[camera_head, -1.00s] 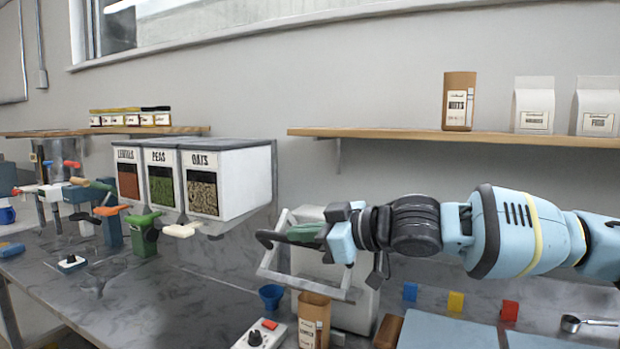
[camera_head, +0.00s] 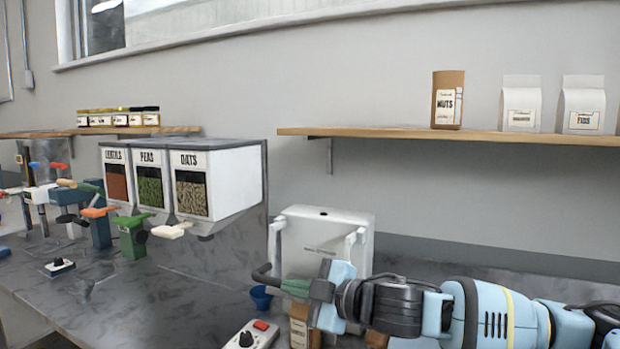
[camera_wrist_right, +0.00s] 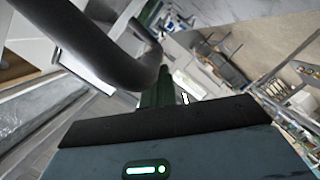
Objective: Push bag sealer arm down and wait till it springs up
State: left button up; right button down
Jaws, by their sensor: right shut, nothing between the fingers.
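The bag sealer (camera_head: 325,232) is a pale upright box at the back of the worktop, right of the dispensers. Its white side arms (camera_head: 275,248) point downward from the upper part of the box. My right gripper (camera_head: 283,284) is shut and empty, low in front of the sealer, where the arm's lower end lies. I cannot tell the exact contact. In the right wrist view, a dark curved bar (camera_wrist_right: 100,50) crosses the upper left beside the green fingers (camera_wrist_right: 160,92). My left gripper is not in view.
A brown bag (camera_head: 303,332) stands just below my right gripper. A blue cup (camera_head: 261,297) and a control box with a red button (camera_head: 251,334) are to its left. Dispensers (camera_head: 190,183) hang on the left; a wooden shelf (camera_head: 390,132) with bags spans the upper right.

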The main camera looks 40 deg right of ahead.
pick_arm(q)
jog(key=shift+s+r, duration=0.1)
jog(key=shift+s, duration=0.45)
pick_arm(e)
jog(key=shift+w+d+f, duration=0.1)
jog(key=shift+d+f, duration=0.15)
jog(key=shift+f, duration=0.4)
jog(key=shift+d+f, duration=0.2)
jog(key=shift+f, duration=0.4)
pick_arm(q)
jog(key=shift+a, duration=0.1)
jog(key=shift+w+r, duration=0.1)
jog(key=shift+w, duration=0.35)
pick_arm(e)
jog(key=shift+f, duration=0.1)
